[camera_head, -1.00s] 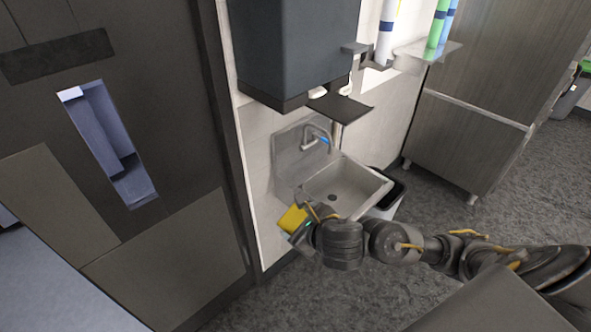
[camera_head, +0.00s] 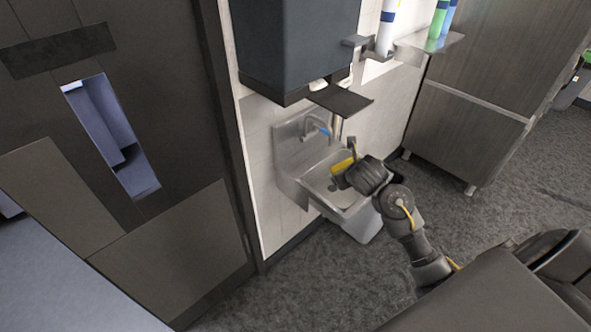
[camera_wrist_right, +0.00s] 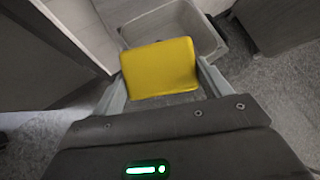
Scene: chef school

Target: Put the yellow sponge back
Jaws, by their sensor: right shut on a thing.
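The yellow sponge (camera_head: 341,167) is held over the small wall sink (camera_head: 312,182) in the head view. My right gripper (camera_head: 346,163) is shut on it, with the arm coming in from the lower right. In the right wrist view, the sponge (camera_wrist_right: 158,68) sits between the two fingers of the right gripper (camera_wrist_right: 160,78), its broad yellow face toward the camera. My left gripper is not in view.
A faucet (camera_head: 316,125) rises at the back of the sink. A dark wall dispenser (camera_head: 298,50) with a dark tray (camera_head: 341,99) hangs above. A small shelf (camera_head: 412,47) holds bottles to the right. A dark door (camera_head: 110,150) stands left; the floor in front is clear.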

